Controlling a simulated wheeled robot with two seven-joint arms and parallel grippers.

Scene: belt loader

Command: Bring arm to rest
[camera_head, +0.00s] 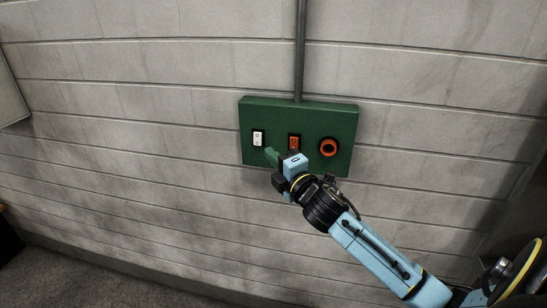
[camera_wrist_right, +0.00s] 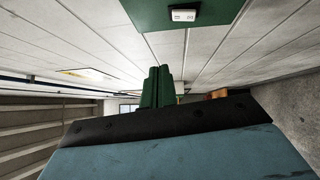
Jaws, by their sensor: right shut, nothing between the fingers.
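My right gripper (camera_head: 271,156) is in front of the lower part of a green control box (camera_head: 342,112) on the wall. Its green fingers are shut with nothing between them, and they also show in the right wrist view (camera_wrist_right: 157,87). The fingertips are below and a little right of a white rocker switch (camera_head: 258,138). I cannot tell whether they touch the box. The white switch also shows at the top of the right wrist view (camera_wrist_right: 184,15). My right arm reaches in from the lower right. My left gripper is not in view.
The box also carries a red-orange switch (camera_head: 294,142) and a round orange-ringed button (camera_head: 328,147). A grey conduit (camera_head: 300,50) runs up from it. Grey floor (camera_head: 90,282) shows at lower left.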

